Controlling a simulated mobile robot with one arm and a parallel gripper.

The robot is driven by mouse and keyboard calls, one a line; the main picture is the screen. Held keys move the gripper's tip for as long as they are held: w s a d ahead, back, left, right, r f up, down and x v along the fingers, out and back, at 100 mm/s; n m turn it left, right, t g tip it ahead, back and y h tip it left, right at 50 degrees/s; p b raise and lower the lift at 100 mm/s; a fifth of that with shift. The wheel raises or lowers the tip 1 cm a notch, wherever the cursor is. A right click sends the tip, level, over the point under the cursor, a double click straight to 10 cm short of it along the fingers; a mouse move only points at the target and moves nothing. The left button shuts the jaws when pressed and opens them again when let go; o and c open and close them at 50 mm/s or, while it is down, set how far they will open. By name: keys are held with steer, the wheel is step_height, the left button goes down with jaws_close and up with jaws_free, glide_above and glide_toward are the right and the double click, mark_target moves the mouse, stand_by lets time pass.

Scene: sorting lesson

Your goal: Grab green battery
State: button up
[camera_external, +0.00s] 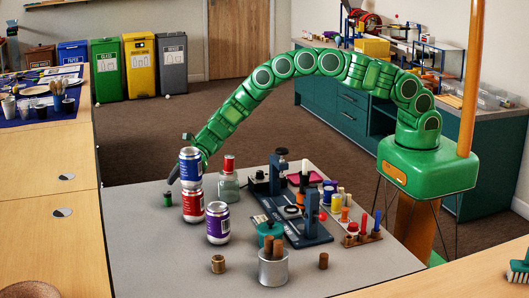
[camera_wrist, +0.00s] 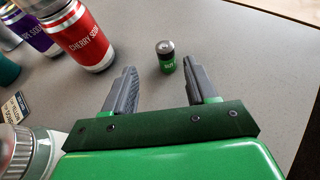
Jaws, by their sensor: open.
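The green battery (camera_wrist: 167,62) stands upright on the grey table in the wrist view, a small green cylinder with a dark top. It also shows in the external view (camera_external: 167,200) at the table's left side, left of the stacked cans. My gripper (camera_wrist: 162,82) is open and empty, with its two grey fingers apart. The battery lies beyond the fingertips, roughly in line with the gap between them, and is not touched. In the external view my gripper (camera_external: 178,172) is behind the cans, and its tips are partly hidden.
A red cherry soda can (camera_external: 193,206) carries a blue can (camera_external: 190,165); a purple soda can (camera_external: 218,222) stands nearby. A glass bottle with a red cap (camera_external: 229,184) stands right of the stack. Clamp fixtures (camera_external: 305,228) fill the table's middle. The table's front left is clear.

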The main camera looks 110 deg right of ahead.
mark_target(169, 205)
steer(key=shift+x, duration=1.35)
steer(key=shift+w+a+f, duration=0.25)
steer(key=shift+w+f, duration=0.2)
steer(key=shift+w, duration=0.15)
steer(key=shift+w+a+f, duration=0.3)
steer(key=shift+w+f, duration=0.2)
steer(key=shift+w, duration=0.05)
steer(key=shift+x, duration=1.05)
steer(key=shift+r, duration=0.15)
steer(key=c, duration=1.1)
steer(key=shift+o, duration=0.2)
